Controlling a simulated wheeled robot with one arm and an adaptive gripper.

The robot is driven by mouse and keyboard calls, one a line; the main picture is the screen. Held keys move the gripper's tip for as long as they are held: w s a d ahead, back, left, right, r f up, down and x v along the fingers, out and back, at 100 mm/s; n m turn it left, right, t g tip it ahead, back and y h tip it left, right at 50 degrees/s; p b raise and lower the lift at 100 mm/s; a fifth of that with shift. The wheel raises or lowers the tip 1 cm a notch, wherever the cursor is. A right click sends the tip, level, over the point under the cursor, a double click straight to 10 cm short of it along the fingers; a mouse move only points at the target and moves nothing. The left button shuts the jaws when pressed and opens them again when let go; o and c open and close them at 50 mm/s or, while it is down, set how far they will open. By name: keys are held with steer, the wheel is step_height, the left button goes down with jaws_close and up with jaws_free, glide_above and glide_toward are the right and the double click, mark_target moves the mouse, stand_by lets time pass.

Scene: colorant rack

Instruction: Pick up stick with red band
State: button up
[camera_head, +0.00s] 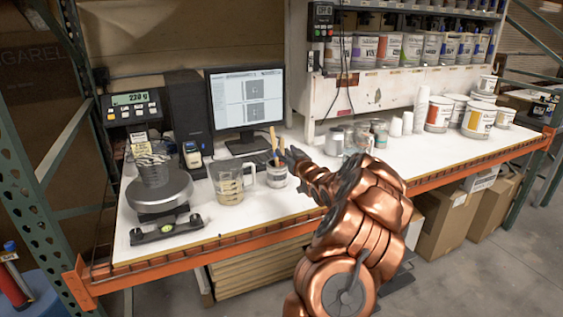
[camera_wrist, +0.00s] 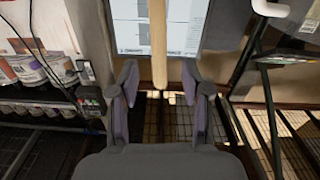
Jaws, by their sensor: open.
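Two thin wooden sticks stand in a small white cup (camera_head: 276,178) on the bench, in front of the monitor. The left stick (camera_head: 273,137) is taller; the right stick (camera_head: 282,146) leans close to my gripper (camera_head: 289,156). I cannot make out a red band on either. In the wrist view one pale wooden stick (camera_wrist: 158,42) runs down from the top edge, with its end between the fingers of my gripper (camera_wrist: 160,72). The fingers are apart, with gaps on both sides of the stick. The cup is not visible there.
A monitor (camera_head: 247,98) and keyboard are behind. Metal cans and a glass beaker (camera_head: 355,141) stand right of my gripper.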

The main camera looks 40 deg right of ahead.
mark_target(282, 148)
steer(key=shift+f+p+x, duration=0.2)
steer(key=shift+p+x, duration=1.15)
steer(key=shift+x, duration=1.05)
steer(key=shift+d, duration=0.1)
jaws_close()
